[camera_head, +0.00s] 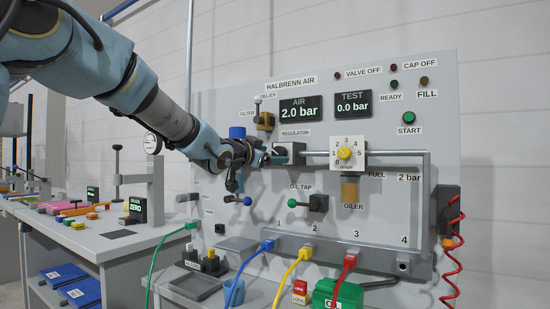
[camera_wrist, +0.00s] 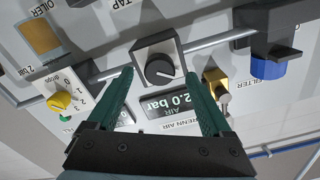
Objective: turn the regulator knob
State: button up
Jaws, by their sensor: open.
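The regulator knob (camera_wrist: 160,72) is a round black dial with a pale pointer mark, set in a grey square block. In the wrist view it sits between and just beyond the tips of my gripper (camera_wrist: 159,78). The green fingers are open, one on each side, and a gap shows between them and the knob. In the head view my gripper (camera_head: 267,157) reaches the panel at the regulator block (camera_head: 298,152), under the REGULATOR label. The knob itself is mostly hidden there. The AIR display (camera_head: 299,109) reads 2.0 bar.
A pipe (camera_head: 317,153) runs right from the regulator to the white oiler dial (camera_head: 346,153). The blue-bowled filter (camera_wrist: 268,68) and the brass relief valve (camera_wrist: 215,82) are close by. The green-handled oil tap (camera_head: 317,203) is below. Coloured hoses hang from the lower manifold (camera_head: 330,253).

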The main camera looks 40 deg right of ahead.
jog(key=v, duration=0.8)
jog(key=shift+b, duration=0.45)
jog(key=w+a+f+n+t+y+p, duration=0.2)
jog(key=w+a+f+n+y, duration=0.35)
jog(key=w+a+f, duration=0.55)
jog(key=w+a+f+n+t+y+p, duration=0.2)
jog(key=w+a+f+n+y, duration=0.35)
jog(key=a, duration=0.95)
jog(key=s+a+f+n+g+y, duration=0.1)
jog(key=s+a+f+n+y, duration=0.15)
jog(key=a+f, duration=0.6)
jog(key=s+a+f+n+g+y+p, duration=0.1)
jog(key=s+a+f+n+g+y, duration=0.1)
jog(key=s+a, duration=0.5)
jog(key=s+a+f+n+g+y+p, duration=0.1)
jog(key=s+a+f+n+g+p, duration=0.1)
jog(key=s+a, duration=0.5)
jog(key=a+f+n+g, duration=0.1)
jog(key=a+f+g, duration=0.1)
jog(key=a, duration=0.3)
jog(key=shift+y, duration=0.35)
